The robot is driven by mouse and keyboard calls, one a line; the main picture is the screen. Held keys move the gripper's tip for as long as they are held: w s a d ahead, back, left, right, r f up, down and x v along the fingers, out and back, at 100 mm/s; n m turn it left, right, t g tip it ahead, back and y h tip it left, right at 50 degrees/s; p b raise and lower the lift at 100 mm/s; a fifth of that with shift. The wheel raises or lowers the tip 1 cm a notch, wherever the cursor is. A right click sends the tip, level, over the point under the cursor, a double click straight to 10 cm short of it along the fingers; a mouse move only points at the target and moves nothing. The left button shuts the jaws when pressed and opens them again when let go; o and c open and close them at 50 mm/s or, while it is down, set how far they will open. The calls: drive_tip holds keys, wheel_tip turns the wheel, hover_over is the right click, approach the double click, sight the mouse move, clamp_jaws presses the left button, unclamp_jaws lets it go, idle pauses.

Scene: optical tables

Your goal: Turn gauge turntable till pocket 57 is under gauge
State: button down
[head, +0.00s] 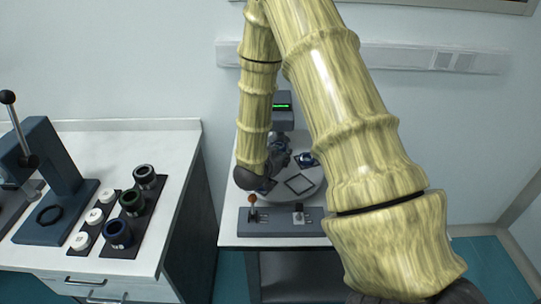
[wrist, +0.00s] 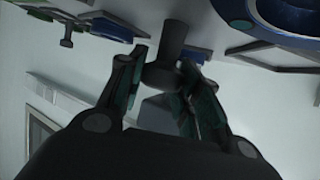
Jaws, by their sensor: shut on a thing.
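The gauge turntable (head: 313,190) is a pale round disc on the small table in the middle of the head view, largely covered by my arm. An empty dark square pocket outline (head: 299,184) shows on it, and a pocket behind holds a small blue item (head: 306,159). A dark unit with a green display (head: 283,107), apparently the gauge, stands behind. I cannot read pocket numbers or the display. My gripper (wrist: 162,75) is shut on a dark upright peg (wrist: 174,38) in the wrist view. In the head view, my gripper (head: 277,161) is low over the disc, partly hidden.
A dark front panel (head: 277,228) carries an orange-knobbed lever (head: 252,200) and a small knob (head: 298,208). On the left, a white bench (head: 165,215) holds a press (head: 45,180), dark ring-topped cups (head: 118,233) and white round pieces (head: 81,241). A blue ringed part (wrist: 285,15) is near my gripper.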

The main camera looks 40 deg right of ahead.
drive_tip(key=shift+r, duration=0.1)
idle(0.4)
drive_tip(key=c, duration=1)
unclamp_jaws()
drive_tip(key=shift+c, duration=0.2)
drive_tip(key=shift+d+r, duration=0.1)
drive_tip(key=shift+r, duration=4.8)
